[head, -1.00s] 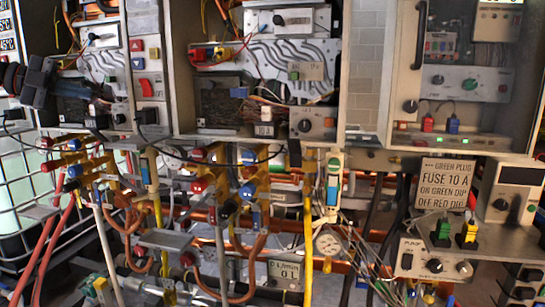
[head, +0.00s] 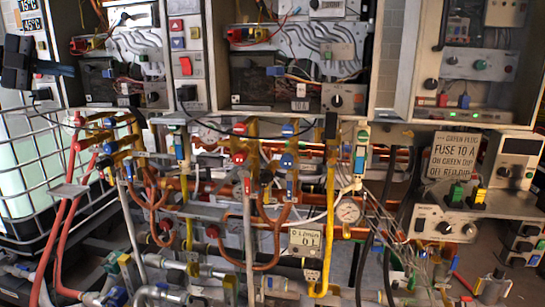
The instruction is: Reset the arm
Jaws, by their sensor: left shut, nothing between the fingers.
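My left gripper (head: 66,70) is at the upper left of the head view, a dark shape in front of the left heater cabinet (head: 213,55). Its fingers are shut and hold nothing. It points to the right, close in the picture to the cabinet's open front; I cannot tell whether it touches. My right gripper is not in view.
Open heater cabinets line the back, with a middle one (head: 222,75) and a right one (head: 405,75). Below are red and grey pipes, valves, a pressure gauge (head: 348,211) and a flow meter (head: 305,242). A control box (head: 425,220) with a fuse sign (head: 455,156) stands right. A caged tank (head: 25,165) stands left.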

